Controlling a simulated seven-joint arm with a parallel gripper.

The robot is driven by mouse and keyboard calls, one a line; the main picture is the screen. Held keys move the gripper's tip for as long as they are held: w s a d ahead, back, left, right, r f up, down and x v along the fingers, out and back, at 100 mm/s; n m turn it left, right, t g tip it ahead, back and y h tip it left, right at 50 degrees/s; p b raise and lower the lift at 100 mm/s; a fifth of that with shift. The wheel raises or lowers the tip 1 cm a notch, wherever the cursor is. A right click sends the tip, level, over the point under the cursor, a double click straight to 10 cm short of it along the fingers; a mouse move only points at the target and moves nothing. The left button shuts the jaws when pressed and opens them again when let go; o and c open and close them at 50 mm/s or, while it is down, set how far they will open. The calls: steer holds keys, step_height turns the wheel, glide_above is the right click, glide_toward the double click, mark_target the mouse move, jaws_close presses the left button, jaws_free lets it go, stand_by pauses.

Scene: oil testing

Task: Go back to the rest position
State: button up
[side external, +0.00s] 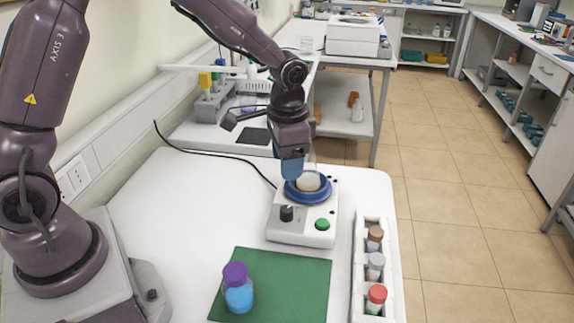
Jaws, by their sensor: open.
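My gripper (293,174) points down at the back left of the white device (285,226), with its blue fingers close to the blue ring on top. A pale round piece (308,181) sits inside the blue ring (318,196). I see no object between the fingers, though the gap between them is hard to make out. I cannot tell whether the fingers touch the ring. The device has a black knob (287,213) and a green button (322,224) on its front. A bottle (238,292) with blue liquid and a purple cap stands upright on the green mat (290,283).
A white rack (361,260) on the right holds three vials with brown (375,233), grey (376,259) and red (377,293) caps. A black cable (215,155) runs behind the device. The white table (180,210) is clear left of the device.

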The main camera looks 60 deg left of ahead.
steer(key=s+r+n+t, duration=0.3)
steer(key=s+r+t, duration=0.2)
steer(key=s+r, duration=1.1)
steer(key=s, duration=0.4)
steer(key=shift+a+r+n, duration=0.3)
steer(key=shift+n, duration=0.1)
stand_by(0.5)
